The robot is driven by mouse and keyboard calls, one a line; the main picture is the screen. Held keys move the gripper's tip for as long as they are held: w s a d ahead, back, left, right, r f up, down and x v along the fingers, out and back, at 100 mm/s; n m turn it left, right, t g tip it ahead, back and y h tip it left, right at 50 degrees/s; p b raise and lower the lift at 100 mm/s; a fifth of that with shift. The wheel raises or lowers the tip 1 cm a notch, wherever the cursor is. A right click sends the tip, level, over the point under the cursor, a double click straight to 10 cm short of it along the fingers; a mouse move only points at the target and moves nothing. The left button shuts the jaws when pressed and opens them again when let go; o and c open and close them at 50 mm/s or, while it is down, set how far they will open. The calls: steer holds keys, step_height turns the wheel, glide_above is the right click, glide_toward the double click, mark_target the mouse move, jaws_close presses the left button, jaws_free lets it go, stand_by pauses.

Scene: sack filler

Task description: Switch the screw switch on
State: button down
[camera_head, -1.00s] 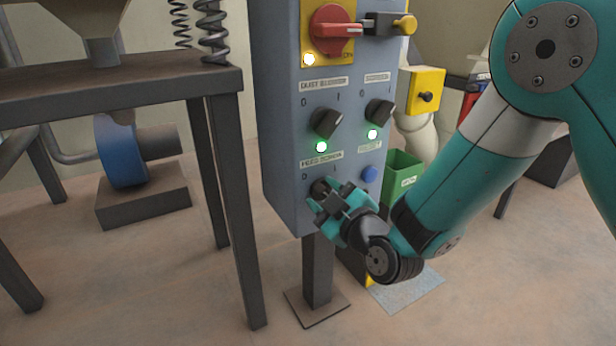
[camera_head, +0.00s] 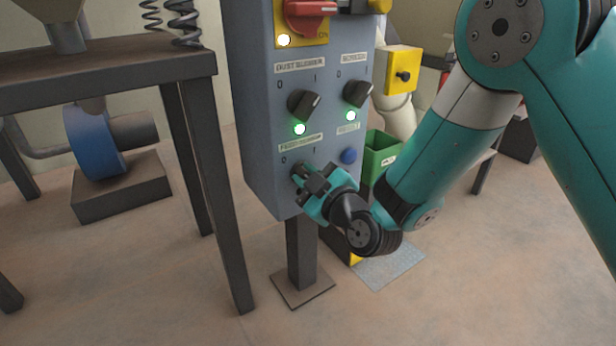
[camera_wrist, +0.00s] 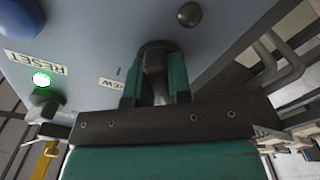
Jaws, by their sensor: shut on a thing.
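The feed screw switch is a dark rotary knob (camera_wrist: 154,62) low on the front of the blue-grey control panel (camera_head: 262,160). My gripper (camera_head: 304,176) is at this knob and hides most of it in the head view. In the wrist view my gripper (camera_wrist: 155,85) has one teal finger on each side of the knob and is shut on it. The knob's exact pointing direction is hard to tell behind the fingers. The marks 0 and I show above it in the head view.
Above are the dust blower knob (camera_head: 304,102) and screen knob (camera_head: 357,93), both turned toward I, with lit green lamps. A blue reset button (camera_head: 348,156) sits close right of my gripper. A red main switch (camera_head: 308,10) is at the top. A dark table (camera_head: 120,75) stands left.

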steer(key=m, duration=0.4)
steer(key=shift+r+m, duration=0.15)
steer(key=shift+m, duration=0.15)
steer(key=m, duration=0.3)
steer(key=shift+m, duration=0.3)
steer(key=m, duration=0.4)
steer(key=shift+w+r, duration=0.1)
steer(key=shift+m, duration=1.4)
steer(key=shift+w+d+m, duration=0.1)
steer(key=shift+m, duration=0.2)
steer(key=c, duration=1.1)
jaws_free()
steer(key=shift+o, duration=0.3)
